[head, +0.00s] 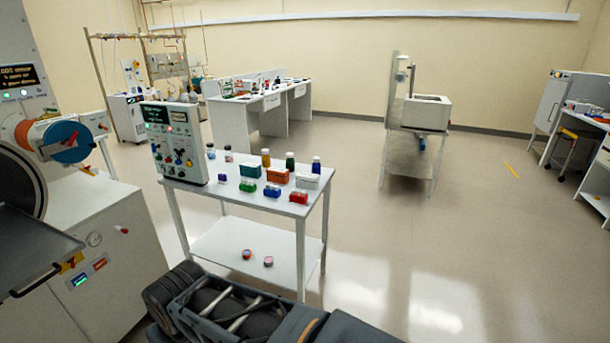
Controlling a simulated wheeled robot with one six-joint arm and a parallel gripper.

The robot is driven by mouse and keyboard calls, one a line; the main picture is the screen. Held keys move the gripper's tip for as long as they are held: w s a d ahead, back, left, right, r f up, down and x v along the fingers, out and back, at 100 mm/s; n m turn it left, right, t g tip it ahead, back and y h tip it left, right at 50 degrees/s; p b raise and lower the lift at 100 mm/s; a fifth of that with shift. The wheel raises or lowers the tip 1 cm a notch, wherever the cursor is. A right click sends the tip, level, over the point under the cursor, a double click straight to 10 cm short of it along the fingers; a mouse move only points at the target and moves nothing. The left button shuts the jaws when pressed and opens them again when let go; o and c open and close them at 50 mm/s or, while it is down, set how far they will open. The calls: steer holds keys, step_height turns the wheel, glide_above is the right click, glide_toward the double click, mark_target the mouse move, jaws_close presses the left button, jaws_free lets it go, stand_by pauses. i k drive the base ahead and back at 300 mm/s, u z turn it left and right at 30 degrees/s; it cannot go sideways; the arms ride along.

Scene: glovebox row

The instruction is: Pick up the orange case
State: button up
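The orange case (278,177) is a small box on the top of a white two-level table (200,190) in the head view. It stands between a teal box (250,171) on its left and a white box (307,180) on its right. A blue item (271,190) is just in front of it. Nothing covers most of its front. My arm crosses the bottom of the view, in front of and below the table. My gripper does not show, and nothing is seen holding the case.
Several bottles, such as an amber one (266,158), stand behind the boxes. Green (248,185) and red (299,197) items are in front. A control panel unit (176,145) stands at the table's left end. A large machine (100,255) is at left. Floor right of the table is clear.

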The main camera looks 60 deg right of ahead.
mark_target(276, 174)
steer(key=z, duration=1.6)
